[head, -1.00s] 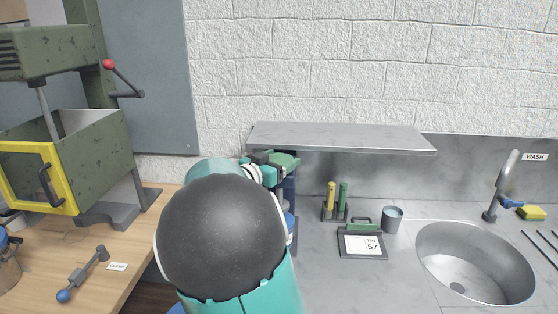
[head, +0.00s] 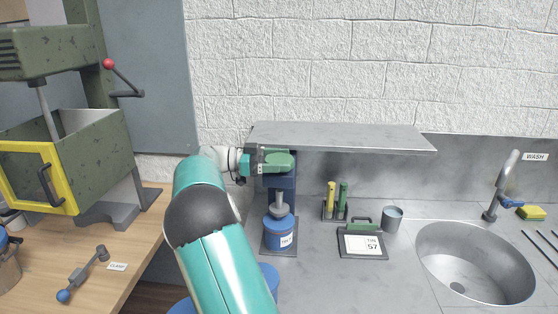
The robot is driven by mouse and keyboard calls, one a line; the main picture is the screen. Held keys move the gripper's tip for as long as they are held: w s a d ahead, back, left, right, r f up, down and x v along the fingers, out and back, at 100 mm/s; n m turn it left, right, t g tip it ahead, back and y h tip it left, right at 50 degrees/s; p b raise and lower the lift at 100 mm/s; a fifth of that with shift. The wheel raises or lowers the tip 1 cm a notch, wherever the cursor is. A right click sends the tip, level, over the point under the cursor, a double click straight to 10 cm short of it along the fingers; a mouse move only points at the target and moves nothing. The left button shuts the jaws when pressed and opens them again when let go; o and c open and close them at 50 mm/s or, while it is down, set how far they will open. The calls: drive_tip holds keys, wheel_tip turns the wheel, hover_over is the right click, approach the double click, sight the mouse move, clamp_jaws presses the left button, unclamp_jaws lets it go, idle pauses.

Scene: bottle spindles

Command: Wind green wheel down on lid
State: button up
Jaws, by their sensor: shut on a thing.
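The green wheel (head: 279,160) sits at the top of a dark blue press stand (head: 286,187), just under the front edge of the grey shelf. My gripper (head: 268,160) reaches it from the left and is shut on it; the fingers are small and partly blend with the wheel. Below the wheel, a grey spindle end (head: 279,209) is over a blue-lidded tin (head: 279,233) with a white label. The spindle end appears to be at the lid, but I cannot tell whether it presses on it. The tin stands upright on the stand's grey base (head: 281,253).
The shelf (head: 340,138) hangs close above the wheel. A rack with yellow and green bottles (head: 337,203), a sign reading 57 (head: 362,240), a grey cup (head: 392,218) and a sink (head: 475,262) are to the right. A green machine with a yellow-framed door (head: 40,177) is at left.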

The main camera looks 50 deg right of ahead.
drive_tip(key=shift+r+m+g+y, duration=0.1)
drive_tip(key=shift+m+g+y, duration=0.85)
drive_tip(key=shift+y, duration=0.25)
drive_tip(key=o, duration=1)
drive_tip(key=shift+s+r, duration=0.1)
drive_tip(key=shift+s, duration=0.05)
